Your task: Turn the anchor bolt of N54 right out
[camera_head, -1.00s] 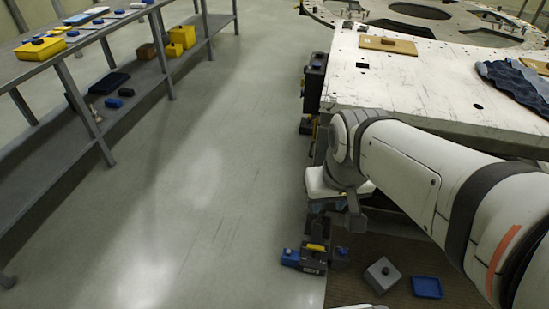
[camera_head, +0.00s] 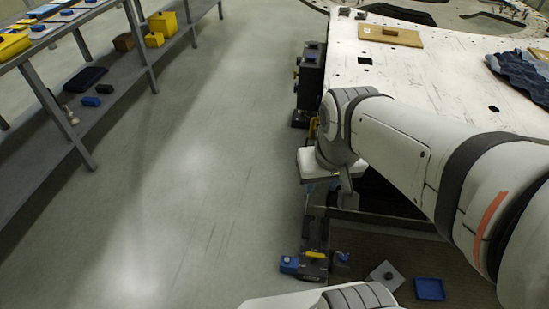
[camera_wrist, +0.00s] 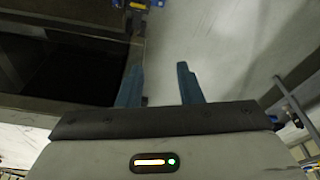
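A dark unit with blue and yellow parts (camera_head: 313,264) sits low at the front corner of the white plate's stand. Another dark block (camera_head: 311,72) stands at the plate's left edge. I cannot read any N54 label, and no anchor bolt can be made out for certain. My gripper (camera_wrist: 161,72) is open and empty in the wrist view, its two blue-grey fingers apart over bare floor and the edge of a dark frame. A small blue and yellow part (camera_wrist: 134,10) shows beyond the fingers at the top. In the head view my wrist hides the fingertips.
The white plate (camera_head: 440,75) carries a wooden board (camera_head: 391,36) and a dark blue cloth (camera_head: 520,75). A grey block (camera_head: 385,275) and blue tray (camera_head: 429,289) lie on a brown mat. A grey shelf (camera_head: 110,95) with yellow bins stands left. The aisle floor between is clear.

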